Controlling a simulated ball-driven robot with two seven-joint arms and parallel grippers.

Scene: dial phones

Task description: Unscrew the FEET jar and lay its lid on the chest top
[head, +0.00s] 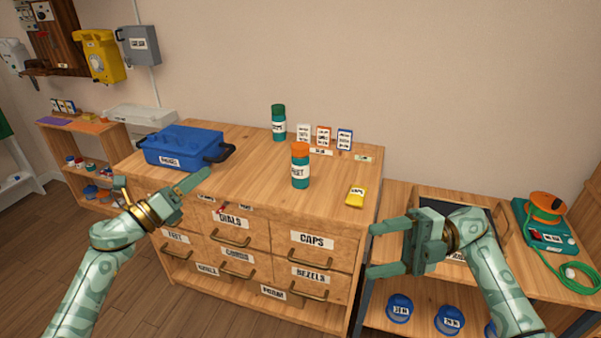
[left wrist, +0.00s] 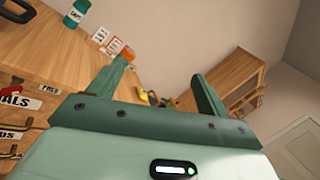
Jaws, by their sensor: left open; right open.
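The FEET jar (head: 300,175) is teal with a white label and stands upright on the chest top (head: 240,180). Its orange lid (head: 300,149) sits on it. In the left wrist view the orange lid (left wrist: 127,53) shows past a finger, which hides most of the jar. My left gripper (head: 197,184) is open and empty at the chest's front left edge, apart from the jar. My right gripper (head: 376,249) is open and empty, in front of the chest's right end and well away from the jar.
A green-lidded teal jar (head: 278,124) and several small boxes (head: 323,136) stand at the back. A blue bin (head: 183,146) is at the left and a yellow packet (head: 356,196) at the front right. Bare chest top lies between the bin and the FEET jar.

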